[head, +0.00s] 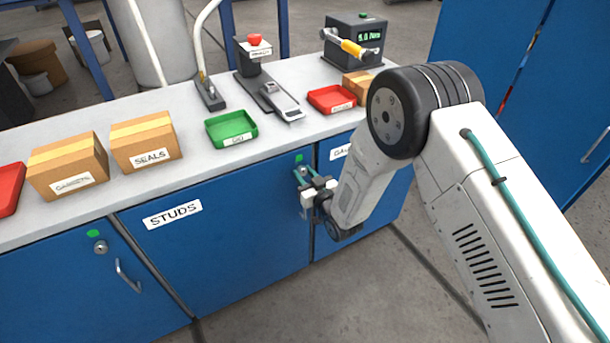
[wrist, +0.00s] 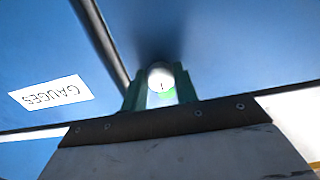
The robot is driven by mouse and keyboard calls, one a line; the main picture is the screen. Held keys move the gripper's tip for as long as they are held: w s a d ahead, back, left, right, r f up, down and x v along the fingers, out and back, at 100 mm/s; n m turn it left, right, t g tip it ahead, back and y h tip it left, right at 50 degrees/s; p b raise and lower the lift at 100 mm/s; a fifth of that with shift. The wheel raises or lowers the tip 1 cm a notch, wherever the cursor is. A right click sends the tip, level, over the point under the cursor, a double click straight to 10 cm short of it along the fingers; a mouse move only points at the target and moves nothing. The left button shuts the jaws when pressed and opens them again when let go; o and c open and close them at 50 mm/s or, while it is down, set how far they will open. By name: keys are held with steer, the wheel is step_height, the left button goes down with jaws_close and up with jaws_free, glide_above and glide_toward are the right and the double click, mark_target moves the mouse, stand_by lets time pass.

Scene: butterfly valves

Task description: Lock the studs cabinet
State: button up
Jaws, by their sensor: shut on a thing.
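The studs cabinet is a blue door (head: 230,245) with a white STUDS label (head: 172,214), under the worktop. The door looks closed, flush with the front. A green mark (head: 299,158) sits near its top right corner. My gripper (head: 303,178) is at that corner, just below the mark, and covers the lock in the head view. In the wrist view, my gripper's green fingers (wrist: 160,92) stand on both sides of the round silver lock (wrist: 160,74) and are shut on it. A small dark mark shows on the lock's face. The door handle (head: 303,212) is partly hidden below my gripper.
The worktop (head: 200,185) above holds cardboard boxes, a green tray (head: 231,129), a red tray (head: 332,99) and devices. The gauges cabinet (head: 375,195) adjoins on the right; its label (wrist: 51,92) shows in the wrist view. Another blue door with lock (head: 100,247) is at left.

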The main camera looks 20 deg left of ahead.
steer(key=m, duration=0.4)
steer(key=shift+m, duration=0.4)
steer(key=m, duration=0.9)
steer(key=shift+r+m, duration=0.1)
steer(key=shift+m, duration=1.9)
steer(key=o, duration=1)
